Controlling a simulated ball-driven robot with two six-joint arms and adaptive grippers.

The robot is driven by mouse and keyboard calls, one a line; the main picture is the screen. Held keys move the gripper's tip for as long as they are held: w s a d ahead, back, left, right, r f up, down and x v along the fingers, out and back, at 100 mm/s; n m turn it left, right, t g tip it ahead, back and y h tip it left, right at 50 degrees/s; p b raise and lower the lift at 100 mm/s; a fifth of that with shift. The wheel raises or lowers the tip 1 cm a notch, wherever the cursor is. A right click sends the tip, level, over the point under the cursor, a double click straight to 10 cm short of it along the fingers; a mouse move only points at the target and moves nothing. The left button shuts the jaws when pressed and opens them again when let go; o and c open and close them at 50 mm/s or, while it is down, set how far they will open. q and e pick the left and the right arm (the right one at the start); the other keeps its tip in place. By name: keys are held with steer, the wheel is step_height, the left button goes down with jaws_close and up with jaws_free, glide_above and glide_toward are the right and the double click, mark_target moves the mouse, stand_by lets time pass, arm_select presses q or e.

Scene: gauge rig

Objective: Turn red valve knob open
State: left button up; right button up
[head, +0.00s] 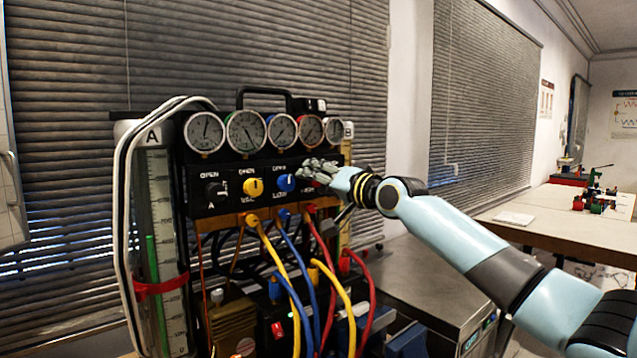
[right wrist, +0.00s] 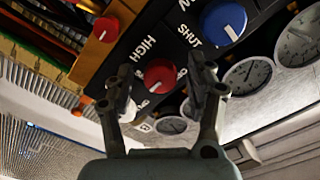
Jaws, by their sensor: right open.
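The red valve knob (right wrist: 158,76) with a white pointer mark sits on the black panel, beside the word HIGH, in the right wrist view. My right gripper (right wrist: 160,90) is open, with one finger on each side of the red knob in that view; I cannot tell whether the fingers touch it. In the head view my right gripper (head: 322,170) is at the right end of the panel's knob row and hides the red knob. My left gripper is not in view.
The blue knob (head: 286,183) and yellow knob (head: 253,187) stand to the left on the panel, below several round gauges (head: 247,132). Yellow, blue and red hoses (head: 325,245) hang below the panel. A table (head: 560,215) stands at the right.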

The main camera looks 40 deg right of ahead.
jaws_close()
stand_by(0.3)
steer(key=n+b, duration=0.9)
steer(key=n, duration=0.8)
steer(key=shift+f+n, duration=0.1)
steer(key=shift+n, duration=0.2)
stand_by(0.6)
jaws_free()
